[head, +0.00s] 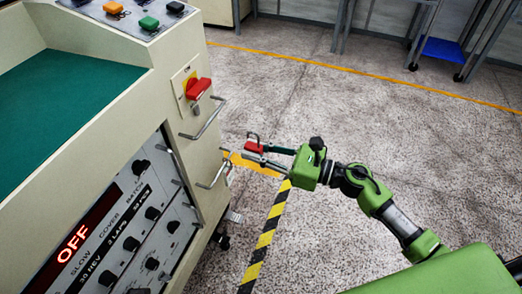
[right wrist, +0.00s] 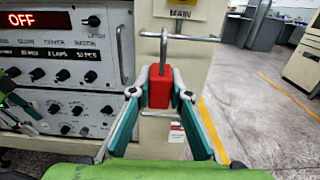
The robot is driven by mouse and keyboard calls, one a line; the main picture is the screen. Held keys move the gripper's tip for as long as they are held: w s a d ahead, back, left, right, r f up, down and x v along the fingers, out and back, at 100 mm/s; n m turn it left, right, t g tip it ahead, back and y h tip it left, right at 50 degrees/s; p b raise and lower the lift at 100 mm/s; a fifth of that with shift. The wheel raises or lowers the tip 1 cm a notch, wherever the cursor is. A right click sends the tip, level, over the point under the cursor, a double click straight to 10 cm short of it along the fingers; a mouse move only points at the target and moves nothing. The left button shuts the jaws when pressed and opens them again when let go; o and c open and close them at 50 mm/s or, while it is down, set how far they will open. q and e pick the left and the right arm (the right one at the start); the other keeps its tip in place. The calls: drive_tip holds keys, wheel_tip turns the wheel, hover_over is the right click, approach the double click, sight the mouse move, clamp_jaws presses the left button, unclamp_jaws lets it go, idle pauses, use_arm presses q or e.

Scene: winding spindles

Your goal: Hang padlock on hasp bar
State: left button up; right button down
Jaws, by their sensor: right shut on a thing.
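A red padlock (head: 255,147) with a dark shackle is held upright between the fingertips of my right gripper (head: 257,153). In the right wrist view the padlock (right wrist: 159,90) sits between both fingers, its shackle (right wrist: 163,52) pointing up. A metal bar (head: 205,119) stands out from the cream cabinet side below a red rotary switch (head: 198,88). In the head view the padlock is apart from this bar, to its right. In the right wrist view the shackle lines up in front of the bar (right wrist: 150,34). My left gripper appears only partly at the right wrist view's left edge.
A second metal handle (head: 214,175) is on the cabinet (head: 185,135) below the bar. A control panel (head: 130,225) with knobs and an OFF display faces left of it. The speckled floor (head: 330,120) to the right is open.

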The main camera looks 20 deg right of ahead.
drive_tip(key=p+x, duration=0.2)
drive_tip(key=x, duration=1.1)
drive_tip(key=shift+w+a, duration=0.1)
drive_tip(key=shift+a, duration=0.15)
use_arm(q)
wheel_tip(320, 180, down, 8)
use_arm(e)
drive_tip(key=shift+w+f, duration=0.1)
drive_tip(key=shift+f, duration=0.05)
use_arm(q)
wheel_tip(320, 180, up, 6)
drive_tip(key=b, duration=0.1)
drive_tip(key=shift+b, duration=0.35)
use_arm(e)
drive_tip(key=shift+f, duration=0.65)
use_arm(q)
drive_tip(key=shift+w+r, duration=0.1)
use_arm(e)
drive_tip(key=c, duration=1.8)
unclamp_jaws()
drive_tip(key=shift+f, duration=0.1)
